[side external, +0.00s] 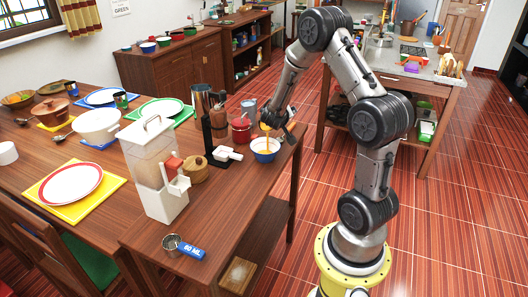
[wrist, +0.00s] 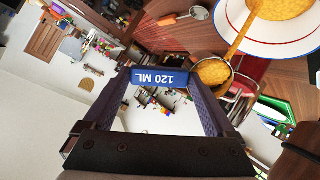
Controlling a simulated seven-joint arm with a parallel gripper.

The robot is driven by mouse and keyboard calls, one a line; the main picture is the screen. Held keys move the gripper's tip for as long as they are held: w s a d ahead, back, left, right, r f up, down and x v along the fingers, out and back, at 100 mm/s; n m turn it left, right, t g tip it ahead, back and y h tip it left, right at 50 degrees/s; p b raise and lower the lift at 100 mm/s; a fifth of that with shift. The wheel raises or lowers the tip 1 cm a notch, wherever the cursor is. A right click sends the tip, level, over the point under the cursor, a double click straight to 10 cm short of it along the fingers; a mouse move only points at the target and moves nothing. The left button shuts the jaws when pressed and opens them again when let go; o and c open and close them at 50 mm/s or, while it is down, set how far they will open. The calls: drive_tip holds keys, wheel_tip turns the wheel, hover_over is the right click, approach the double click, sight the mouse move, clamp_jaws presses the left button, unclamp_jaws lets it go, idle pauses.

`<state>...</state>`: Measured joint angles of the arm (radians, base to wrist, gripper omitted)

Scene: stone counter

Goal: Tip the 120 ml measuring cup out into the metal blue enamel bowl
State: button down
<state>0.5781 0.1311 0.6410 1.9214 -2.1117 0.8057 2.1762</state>
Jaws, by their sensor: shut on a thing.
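My gripper (side external: 277,121) is over the counter's right edge. In the wrist view its two fingers (wrist: 163,78) are shut on the blue handle (wrist: 158,78) marked 120 ML. The metal measuring cup (wrist: 229,84) is tipped, with orange-yellow grain (wrist: 212,72) in it. A stream of grain (wrist: 240,36) runs from its lip into the blue enamel bowl (side external: 265,156). The bowl stands just below the gripper, and its white inner side (wrist: 240,22) shows in the wrist view. Grain (wrist: 285,8) lies in the bowl. The cup is hard to make out in the side view.
A white dispenser (side external: 153,165) and a tall grey canister machine (side external: 208,115) stand left of the bowl. A red pot (side external: 241,131) and a white scoop (side external: 226,153) are close by. A measuring cup marked 80 ML (side external: 184,246) lies at the front, with bare wood around it.

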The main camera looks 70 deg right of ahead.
drive_tip(key=shift+a+h, duration=0.25)
drive_tip(key=shift+h, duration=0.15)
drive_tip(key=shift+s+a+f+t+h+p, duration=0.2)
drive_tip(key=shift+a+f+h, duration=0.15)
drive_tip(key=shift+a+h, duration=0.15)
drive_tip(key=shift+s+a+f+t+h+p, duration=0.1)
drive_tip(key=shift+a+f+h+p, duration=0.05)
drive_tip(key=shift+a+f+h, duration=0.3)
idle(0.6)
drive_tip(key=shift+s+a+f+t+h, duration=0.15)
drive_tip(key=shift+a+h, duration=0.35)
drive_tip(key=shift+h, duration=0.3)
drive_tip(key=shift+s+a+r+t+h, duration=0.15)
drive_tip(key=shift+a+h, duration=0.3)
drive_tip(key=shift+h, duration=0.3)
idle(1.0)
drive_tip(key=shift+s+a+f+t+h, duration=0.15)
drive_tip(key=shift+a+f+t+h, duration=0.2)
drive_tip(key=shift+h, duration=0.5)
drive_tip(key=shift+s+a+f+t+h, duration=0.15)
drive_tip(key=shift+a+f+h, duration=0.25)
drive_tip(key=shift+h, duration=0.45)
idle(1.2)
drive_tip(key=shift+a+r+h, duration=0.3)
drive_tip(key=shift+h, duration=0.1)
